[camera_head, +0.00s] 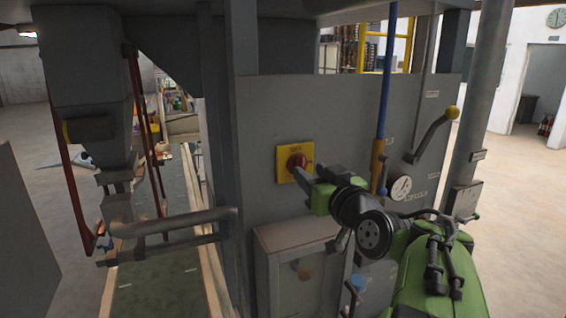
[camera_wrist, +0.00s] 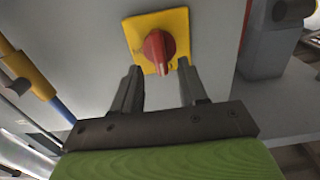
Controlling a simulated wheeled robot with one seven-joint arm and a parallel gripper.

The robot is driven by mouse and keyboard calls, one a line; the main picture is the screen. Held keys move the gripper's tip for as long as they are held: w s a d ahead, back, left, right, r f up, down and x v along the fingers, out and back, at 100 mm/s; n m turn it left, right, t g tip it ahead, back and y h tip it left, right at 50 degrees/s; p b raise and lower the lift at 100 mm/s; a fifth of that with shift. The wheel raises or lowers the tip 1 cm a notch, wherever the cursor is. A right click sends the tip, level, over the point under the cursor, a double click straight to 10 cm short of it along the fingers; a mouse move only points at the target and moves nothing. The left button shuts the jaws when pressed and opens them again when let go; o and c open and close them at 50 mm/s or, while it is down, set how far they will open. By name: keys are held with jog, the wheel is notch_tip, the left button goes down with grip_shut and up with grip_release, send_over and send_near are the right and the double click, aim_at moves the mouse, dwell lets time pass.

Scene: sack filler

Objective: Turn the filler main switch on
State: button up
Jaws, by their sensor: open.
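The main switch is a red rotary knob (camera_head: 297,163) on a yellow square plate (camera_head: 283,153), mounted on the grey machine panel (camera_head: 270,115). In the wrist view the red knob (camera_wrist: 158,47) stands out from the yellow plate (camera_wrist: 178,22), its ridge pointing down toward my gripper. My gripper (camera_wrist: 160,80) is open, with one dark finger on each side below the knob. The fingers look short of the knob and nothing is between them. In the head view my gripper (camera_head: 302,174) is close in front of the switch, partly covering its lower right.
A grey cabinet (camera_head: 285,240) juts out below the switch. A conveyor (camera_head: 160,285) and a metal clamp bar (camera_head: 175,222) are at left.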

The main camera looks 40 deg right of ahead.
aim_at(303, 167)
jog(key=shift+x, duration=1.6)
jog(key=shift+s, duration=0.1)
jog(key=shift+c, duration=0.4)
grip_shut()
